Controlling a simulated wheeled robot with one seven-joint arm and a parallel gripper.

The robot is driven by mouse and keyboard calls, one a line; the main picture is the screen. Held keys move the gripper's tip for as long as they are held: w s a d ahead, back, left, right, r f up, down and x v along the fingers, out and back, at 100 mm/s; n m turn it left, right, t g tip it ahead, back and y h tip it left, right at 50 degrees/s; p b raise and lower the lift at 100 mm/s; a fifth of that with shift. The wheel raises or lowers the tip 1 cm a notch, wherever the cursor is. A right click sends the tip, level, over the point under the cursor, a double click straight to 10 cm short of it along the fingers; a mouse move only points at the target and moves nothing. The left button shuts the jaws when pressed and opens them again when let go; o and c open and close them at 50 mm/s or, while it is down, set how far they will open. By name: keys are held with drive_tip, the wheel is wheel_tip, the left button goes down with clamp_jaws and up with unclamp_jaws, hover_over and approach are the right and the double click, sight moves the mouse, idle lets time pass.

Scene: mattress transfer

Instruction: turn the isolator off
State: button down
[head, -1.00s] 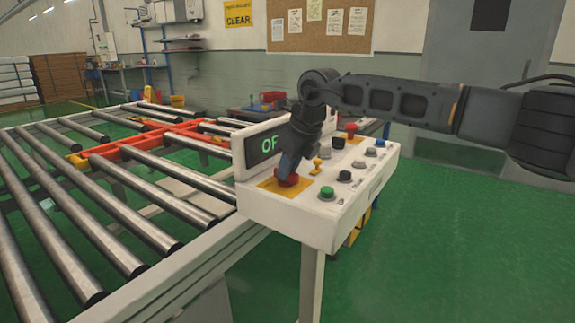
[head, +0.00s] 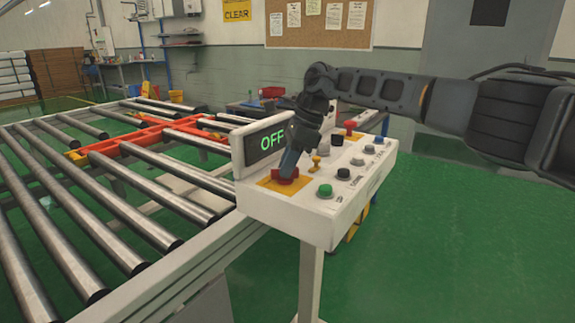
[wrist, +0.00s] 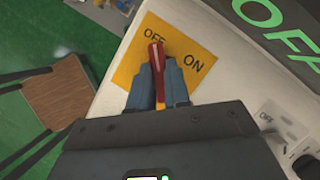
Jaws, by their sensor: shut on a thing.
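The isolator is a red rotary handle (wrist: 155,58) on a yellow plate (wrist: 128,68) marked OFF and ON. In the wrist view the handle points toward the word OFF. In the head view the red handle (head: 284,177) sits at the near left of the white control panel (head: 300,212). My gripper (wrist: 157,84) is shut on the handle from above, with one blue-grey finger on each side. A display (head: 266,143) behind it reads OFF in green. The lower part of the handle is partly hidden between the fingers.
A green button (head: 325,190), a small yellow knob (head: 317,162), black and grey controls and a red mushroom button (head: 350,126) stand close on the panel. The roller conveyor (head: 105,190) lies left. Green floor (head: 440,250) at the right is clear.

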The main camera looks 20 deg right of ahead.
drive_tip(key=shift+n, duration=0.4)
drive_tip(key=c, duration=1.1)
unclamp_jaws()
drive_tip(key=shift+r, duration=0.1)
drive_tip(key=v, duration=0.7)
drive_tip(key=shift+w+d+r, duration=0.1)
drive_tip(key=shift+d+r, duration=0.05)
drive_tip(key=shift+r, duration=0.1)
